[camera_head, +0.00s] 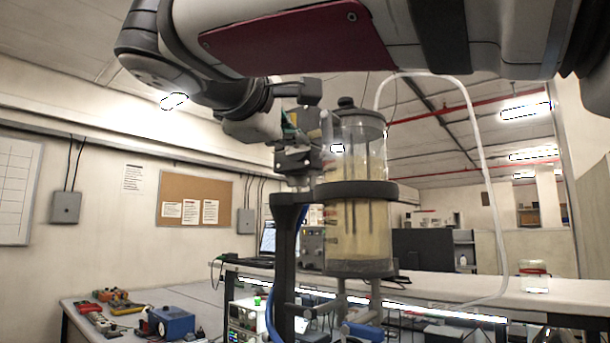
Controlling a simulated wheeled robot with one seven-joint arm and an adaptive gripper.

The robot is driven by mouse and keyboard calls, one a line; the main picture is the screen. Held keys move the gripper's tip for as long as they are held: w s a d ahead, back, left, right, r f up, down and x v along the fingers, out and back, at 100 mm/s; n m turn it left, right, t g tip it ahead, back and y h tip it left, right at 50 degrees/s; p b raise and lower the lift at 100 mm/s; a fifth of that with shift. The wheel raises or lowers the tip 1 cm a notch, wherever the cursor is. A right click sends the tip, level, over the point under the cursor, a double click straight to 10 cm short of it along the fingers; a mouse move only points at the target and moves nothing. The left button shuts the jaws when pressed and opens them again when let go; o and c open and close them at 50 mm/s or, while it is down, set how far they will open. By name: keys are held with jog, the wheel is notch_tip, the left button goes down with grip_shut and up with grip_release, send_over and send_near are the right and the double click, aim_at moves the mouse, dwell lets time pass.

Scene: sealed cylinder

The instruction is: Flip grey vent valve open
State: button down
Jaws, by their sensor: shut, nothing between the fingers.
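A clear upright cylinder (357,215) holding pale yellow liquid hangs in a dark ring clamp (362,190) on a dark post (285,245). It has a dark knobbed lid (347,106). My gripper (303,160) is at the upper left of the cylinder, close beside or in front of its wall; whether it touches cannot be told. Its fingers are shut and empty, and their tips are hard to make out. Below the cylinder are pipe fittings with a blue handle (362,331) and a small grey fitting (308,312). I cannot tell for sure which part is the grey vent valve.
A pale hose (487,170) arches from the cylinder top down to the right bench (450,287). A lidded jar (534,276) stands there. A blue box (172,322) and tools lie on the left bench. My arm spans the top of the view.

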aim_at(327, 127)
jog(key=shift+s+d, duration=0.7)
jog(key=shift+d, duration=0.25)
